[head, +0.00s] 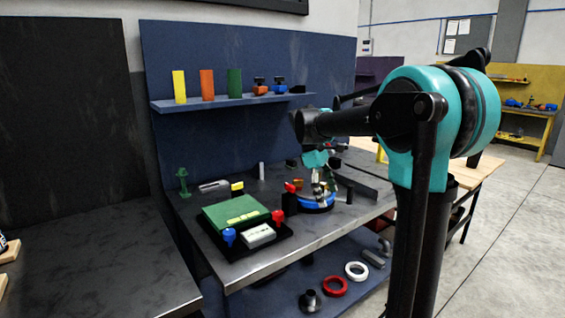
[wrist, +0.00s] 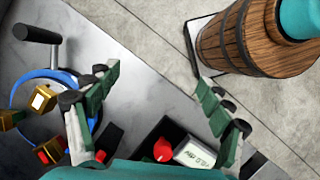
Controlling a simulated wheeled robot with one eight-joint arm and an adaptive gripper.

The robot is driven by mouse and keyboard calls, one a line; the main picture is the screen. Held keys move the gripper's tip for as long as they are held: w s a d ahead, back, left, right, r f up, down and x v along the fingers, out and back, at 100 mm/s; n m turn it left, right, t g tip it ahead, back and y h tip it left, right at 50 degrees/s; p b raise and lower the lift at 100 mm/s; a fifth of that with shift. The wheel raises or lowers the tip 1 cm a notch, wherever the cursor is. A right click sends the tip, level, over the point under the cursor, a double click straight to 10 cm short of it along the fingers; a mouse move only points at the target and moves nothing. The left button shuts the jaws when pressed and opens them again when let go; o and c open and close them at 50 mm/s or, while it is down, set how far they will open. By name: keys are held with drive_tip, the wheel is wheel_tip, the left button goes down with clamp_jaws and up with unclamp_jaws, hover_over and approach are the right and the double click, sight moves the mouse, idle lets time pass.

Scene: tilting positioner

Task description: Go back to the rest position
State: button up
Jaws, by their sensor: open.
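My gripper (head: 318,172) is at the far end of my teal and black arm, low over the workbench (head: 290,262), close to the round positioner with a blue base (head: 318,206). In the wrist view my gripper (wrist: 155,80) has its two green-padded fingers spread apart. Nothing is between them; the bench edge and grey floor show in the gap. The positioner's blue ring (wrist: 20,88), a black-handled lever (wrist: 38,34) and brass-coloured blocks (wrist: 42,99) lie left of the fingers. In the head view my arm hides part of the bench's right side.
Rings (head: 357,270) lie on the lower shelf. Floor at right (head: 505,220) is clear.

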drive_tip(key=s+d+f+m+t+y, duration=0.2)
drive_tip(key=s+f+m, duration=0.4)
drive_tip(key=s+f, duration=0.4)
drive_tip(key=s+d+f+m+t+y, duration=0.1)
drive_tip(key=s+d+f+m+t, duration=0.2)
drive_tip(key=s+f+m, duration=0.3)
drive_tip(key=s+f, duration=0.5)
drive_tip(key=f, duration=0.1)
drive_tip(key=shift+s+t+y, duration=0.25)
drive_tip(key=shift+t+y, duration=0.05)
drive_tip(key=shift+y, duration=0.1)
idle(0.7)
